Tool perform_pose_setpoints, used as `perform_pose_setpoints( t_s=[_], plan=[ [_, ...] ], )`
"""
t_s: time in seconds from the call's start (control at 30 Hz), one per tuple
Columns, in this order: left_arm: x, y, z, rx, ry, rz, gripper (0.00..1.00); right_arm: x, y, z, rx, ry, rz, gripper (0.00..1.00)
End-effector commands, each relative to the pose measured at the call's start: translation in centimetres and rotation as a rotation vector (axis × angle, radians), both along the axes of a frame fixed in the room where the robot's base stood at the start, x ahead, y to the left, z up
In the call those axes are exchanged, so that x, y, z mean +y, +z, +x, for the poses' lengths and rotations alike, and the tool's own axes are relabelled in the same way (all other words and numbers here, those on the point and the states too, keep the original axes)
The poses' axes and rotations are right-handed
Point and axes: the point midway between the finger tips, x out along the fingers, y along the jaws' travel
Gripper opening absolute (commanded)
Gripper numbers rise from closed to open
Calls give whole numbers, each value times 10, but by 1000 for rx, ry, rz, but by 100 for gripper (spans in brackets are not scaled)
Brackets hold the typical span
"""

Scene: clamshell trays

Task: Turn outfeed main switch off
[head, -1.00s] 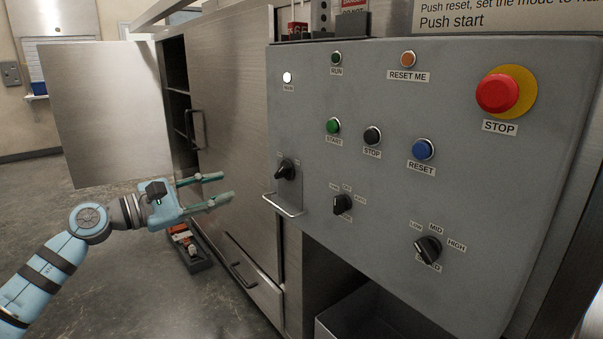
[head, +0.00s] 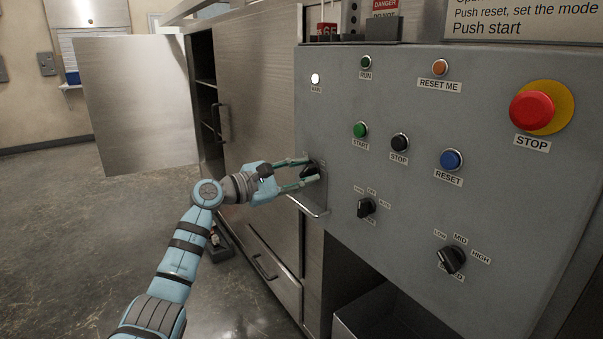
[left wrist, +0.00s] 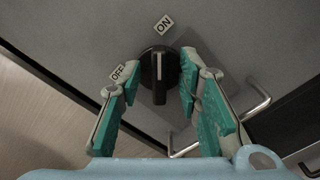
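The main switch (left wrist: 159,72) is a black rotary knob on the left side of the grey control panel (head: 420,130). In the left wrist view its handle stands roughly upright in the picture, with the ON label (left wrist: 164,23) above it and the OFF label (left wrist: 118,72) to its left. My left gripper (head: 312,171) is at the switch in the head view, partly covering it. In the left wrist view its two teal fingers stand open on either side of the knob, with gaps beside the handle. My right gripper is not in view.
A metal bar handle (head: 308,207) sticks out just below the switch. A white lamp (head: 315,79) glows above it. Coloured buttons, two more knobs and a red stop button (head: 533,111) share the panel. An open cabinet door (head: 135,105) stands left.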

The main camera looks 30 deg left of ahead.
Motion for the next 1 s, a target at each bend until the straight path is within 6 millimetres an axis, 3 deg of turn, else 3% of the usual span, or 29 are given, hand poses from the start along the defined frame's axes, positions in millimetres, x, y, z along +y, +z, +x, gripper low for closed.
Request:
perform_pose_setpoints(
  t_s=[0.07, 0.27, 0.3, 0.67, 1.0],
  plan=[
    [0, 0, 0, 0, 0, 0, 32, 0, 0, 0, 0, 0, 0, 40],
    [1, 0, 0, -1, 1, 0, 1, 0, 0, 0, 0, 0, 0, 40],
    [1, 0, 0, -1, 1, 0, 0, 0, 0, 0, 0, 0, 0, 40],
    [1, 1, -1, 14, 1, -22, 0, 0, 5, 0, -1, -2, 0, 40],
    [1, 4, 0, 109, 1, -178, 0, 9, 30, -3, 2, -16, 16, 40]
  ],
)
